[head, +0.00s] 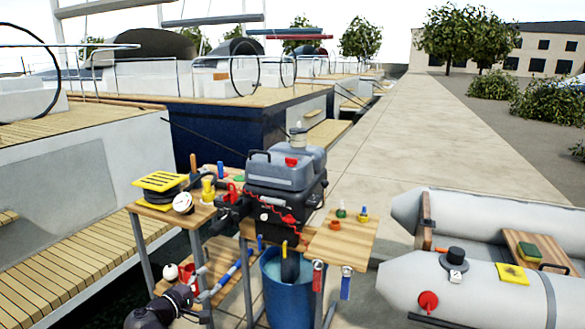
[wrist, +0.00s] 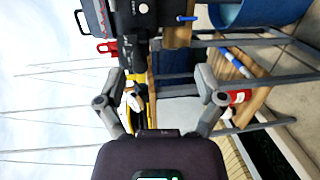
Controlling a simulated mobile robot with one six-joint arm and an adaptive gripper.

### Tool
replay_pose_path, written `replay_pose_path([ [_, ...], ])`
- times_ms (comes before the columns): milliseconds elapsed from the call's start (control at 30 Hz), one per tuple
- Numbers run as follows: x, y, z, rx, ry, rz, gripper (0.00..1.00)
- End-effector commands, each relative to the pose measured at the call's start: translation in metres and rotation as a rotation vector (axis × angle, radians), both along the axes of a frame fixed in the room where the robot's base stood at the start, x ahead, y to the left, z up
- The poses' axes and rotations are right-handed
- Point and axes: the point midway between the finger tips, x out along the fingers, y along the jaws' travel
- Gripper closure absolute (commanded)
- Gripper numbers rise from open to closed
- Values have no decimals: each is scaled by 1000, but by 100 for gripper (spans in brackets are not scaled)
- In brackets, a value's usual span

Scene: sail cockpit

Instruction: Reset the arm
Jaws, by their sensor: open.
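My gripper (head: 203,290) is at the lower left of the head view, low beside the left work table. In the wrist view its two grey fingers (wrist: 162,78) stand wide apart with nothing held between them. The dark body of my gripper fills the bottom middle of that view. Beyond the fingers are table parts, a yellow item (wrist: 132,88) and a red cylinder (wrist: 238,97). The wrist picture is turned on its side.
An outboard motor (head: 287,190) stands over a blue water bucket (head: 287,292). A grey dinghy (head: 455,290) lies right. The pavement behind is clear.

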Motion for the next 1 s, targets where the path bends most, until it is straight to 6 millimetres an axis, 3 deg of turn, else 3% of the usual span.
replay_pose_path([
  [167, 10, -39, -15, 58, 62, -65, 12],
  [500, 21, -148, -61, 258, 239, -265, 12],
  [1000, -4, -280, -119, 605, 470, -551, 12],
])
